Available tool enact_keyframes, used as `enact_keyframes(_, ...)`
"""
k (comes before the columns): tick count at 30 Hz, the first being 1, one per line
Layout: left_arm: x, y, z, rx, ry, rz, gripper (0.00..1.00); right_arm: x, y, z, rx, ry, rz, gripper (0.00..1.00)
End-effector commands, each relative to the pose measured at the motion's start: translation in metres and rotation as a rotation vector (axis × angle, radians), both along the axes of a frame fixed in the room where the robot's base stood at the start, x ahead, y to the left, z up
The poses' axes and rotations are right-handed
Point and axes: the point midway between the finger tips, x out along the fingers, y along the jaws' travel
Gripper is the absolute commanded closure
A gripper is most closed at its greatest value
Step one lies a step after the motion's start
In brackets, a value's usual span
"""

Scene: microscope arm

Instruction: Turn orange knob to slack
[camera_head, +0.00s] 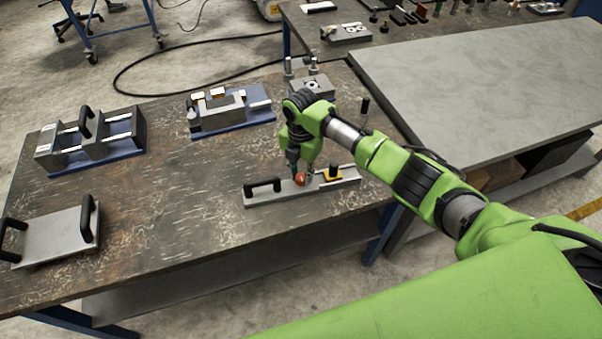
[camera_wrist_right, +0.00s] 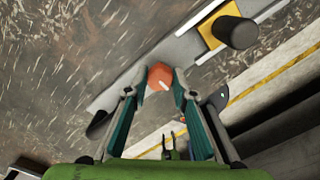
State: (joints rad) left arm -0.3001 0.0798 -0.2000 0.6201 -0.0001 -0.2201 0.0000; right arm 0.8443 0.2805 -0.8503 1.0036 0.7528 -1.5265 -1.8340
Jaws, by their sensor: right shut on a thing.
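The orange knob (camera_head: 299,178) sits on a long grey metal bar fixture (camera_head: 270,196) near the front edge of the table. My right gripper (camera_head: 301,172) reaches down to it from above. In the right wrist view the orange knob (camera_wrist_right: 161,76) lies between the fingertips of my right gripper (camera_wrist_right: 160,82), which are shut on it. A white mark shows on the knob's face. The fixture has a black handle (camera_head: 263,187) at its left end and a yellow block (camera_head: 332,174) right of the knob. My left gripper is not in view.
A blue-based fixture (camera_head: 232,112) and a double-block fixture (camera_head: 90,140) stand farther back on the table. A plate with two black handles (camera_head: 52,236) lies at the left. A black upright post (camera_head: 364,106) stands behind my right arm. The table's middle is clear.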

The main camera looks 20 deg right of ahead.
Motion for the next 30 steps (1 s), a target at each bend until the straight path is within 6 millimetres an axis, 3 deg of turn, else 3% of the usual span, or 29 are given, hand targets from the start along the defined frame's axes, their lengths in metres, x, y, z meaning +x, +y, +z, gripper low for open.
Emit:
enact_keyframes(1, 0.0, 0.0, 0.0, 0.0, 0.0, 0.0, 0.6, 0.001, 0.0, 0.001, 0.0, -0.001, 0.001, 0.97)
enact_keyframes(2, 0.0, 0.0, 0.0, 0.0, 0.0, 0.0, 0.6, 0.001, 0.0, 0.001, 0.0, -0.001, 0.001, 0.71)
enact_keyframes(3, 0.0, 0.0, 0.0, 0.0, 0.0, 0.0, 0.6, 0.001, 0.0, 0.001, 0.0, -0.001, 0.001, 0.6)
enact_keyframes(4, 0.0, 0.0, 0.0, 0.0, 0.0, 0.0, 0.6, 0.001, 0.0, 0.001, 0.0, -0.001, 0.0, 0.59)
enact_keyframes(17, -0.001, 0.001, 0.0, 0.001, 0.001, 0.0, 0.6, 0.001, 0.0, 0.009, 0.0, -0.001, 0.0, 0.59)
enact_keyframes(30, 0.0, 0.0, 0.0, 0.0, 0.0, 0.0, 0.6, 0.001, 0.0, 0.095, 0.0, -0.004, 0.0, 0.59)
